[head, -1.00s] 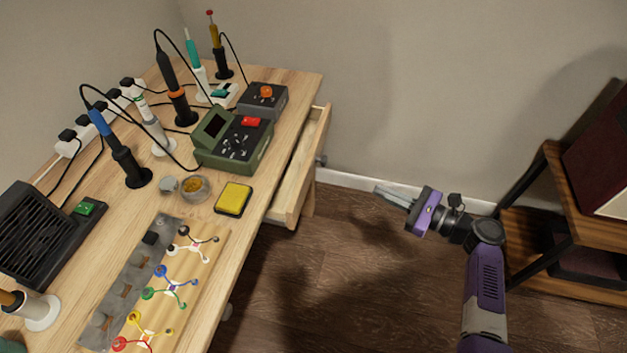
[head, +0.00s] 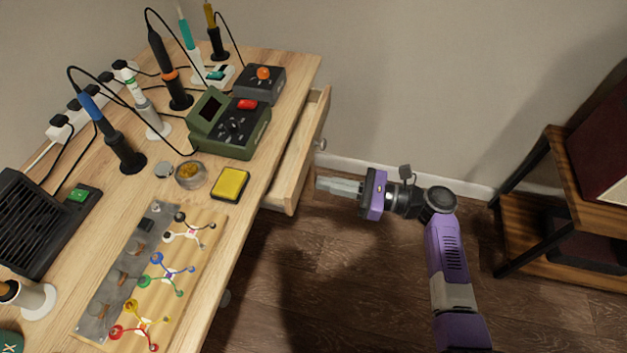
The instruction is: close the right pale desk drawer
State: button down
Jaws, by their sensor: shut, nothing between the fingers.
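The pale wooden desk drawer (head: 313,140) stands open, sticking out from the right side of the desk (head: 236,240) near its far end. My gripper (head: 318,185) is shut and empty, to the right of the drawer. Its fingertips point left at the drawer front, below the knob in the picture. I cannot tell whether the tips touch the front or stay just short of it.
The desktop holds a green soldering unit (head: 231,125), a dark box with an orange knob (head: 260,83), a yellow sponge (head: 230,183) and several soldering irons. A wooden shelf (head: 540,225) stands at the right. The floor (head: 350,290) between is clear.

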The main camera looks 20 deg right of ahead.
aim_at(276, 184)
jog(key=shift+x, duration=1.85)
jog(key=x, duration=0.9)
jog(key=shift+w+a, duration=0.1)
jog(key=shift+a, duration=0.1)
jog(key=shift+r, duration=0.1)
jog(key=shift+a, duration=0.2)
jog(key=shift+d, duration=0.1)
